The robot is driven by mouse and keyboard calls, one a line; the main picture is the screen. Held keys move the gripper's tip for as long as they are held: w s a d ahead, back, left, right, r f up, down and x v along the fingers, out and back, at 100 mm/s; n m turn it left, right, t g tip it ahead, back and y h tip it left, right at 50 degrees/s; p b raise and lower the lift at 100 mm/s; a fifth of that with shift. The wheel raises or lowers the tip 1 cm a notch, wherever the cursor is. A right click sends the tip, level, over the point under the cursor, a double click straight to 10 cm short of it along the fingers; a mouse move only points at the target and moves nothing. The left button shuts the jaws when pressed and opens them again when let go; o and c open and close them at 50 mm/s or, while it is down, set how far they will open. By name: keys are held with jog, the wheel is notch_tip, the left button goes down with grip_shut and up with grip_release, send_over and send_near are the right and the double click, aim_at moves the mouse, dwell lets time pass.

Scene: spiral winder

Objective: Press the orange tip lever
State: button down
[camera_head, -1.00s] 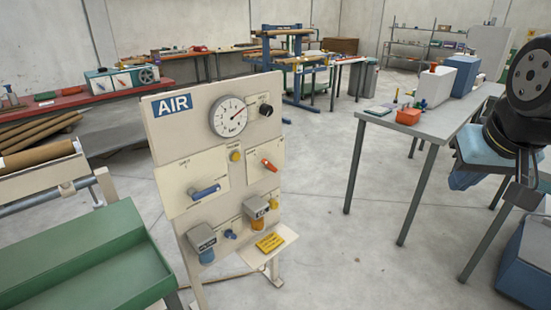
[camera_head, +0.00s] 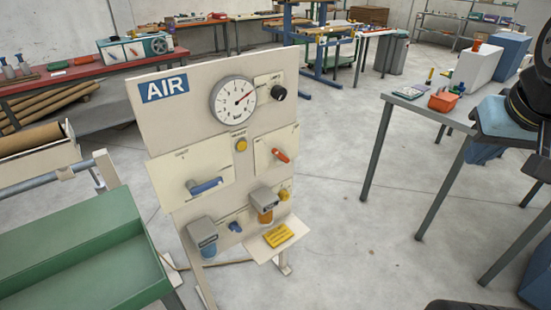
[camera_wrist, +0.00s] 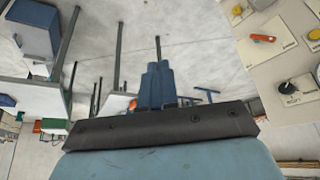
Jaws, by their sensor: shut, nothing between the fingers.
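The orange tip lever (camera_head: 281,155) sits on a cream plate at the right of the AIR panel (camera_head: 205,85), below the gauge and black knob. It slants down to the right. In the wrist view the lever (camera_wrist: 264,38) is at the upper right, with the panel turned over. My gripper (camera_wrist: 157,68) shows in the wrist view as blue fingers, closed together and empty, pointing up the picture. It is apart from the panel and the lever. In the head view only part of my gripper (camera_head: 488,152) shows at the right edge; its fingertips are hard to make out.
The panel also carries a blue lever (camera_head: 205,186), a yellow button (camera_head: 241,145) and a yellow sign (camera_head: 278,236). A green tray (camera_head: 85,245) stands at left. A grey table (camera_head: 410,103) with small items stands at right. Floor between panel and table is clear.

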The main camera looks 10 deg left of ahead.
jog(key=w+a+f+n+g+h, duration=0.3)
jog(key=w+f+n+g+h, duration=0.15)
jog(key=w+f+h, duration=0.8)
jog(key=w+a+f+n+t+h, duration=0.1)
jog(key=w+a+f+n+t, duration=0.25)
jog(key=a+f, duration=0.2)
jog(key=w+a+f+n+t+h, duration=0.2)
jog(key=w+a+f+t, duration=0.1)
jog(key=a+f+t, duration=0.3)
jog(key=s+a+f+n+t+y, duration=0.1)
jog(key=a+f+n+t+y, duration=0.2)
jog(key=a, duration=0.5)
jog(key=s+a+f+n+t+y, duration=0.2)
jog(key=a+f+n+t+y, duration=0.2)
jog(key=a+n+y, duration=0.4)
jog(key=s+a+f+n+t+y, duration=0.2)
jog(key=a+f+n+t+y, duration=0.2)
jog(key=a+y, duration=0.5)
jog(key=shift+a+f+n+t, duration=0.25)
jog(key=shift+n+t, duration=0.45)
jog(key=shift+n, duration=0.1)
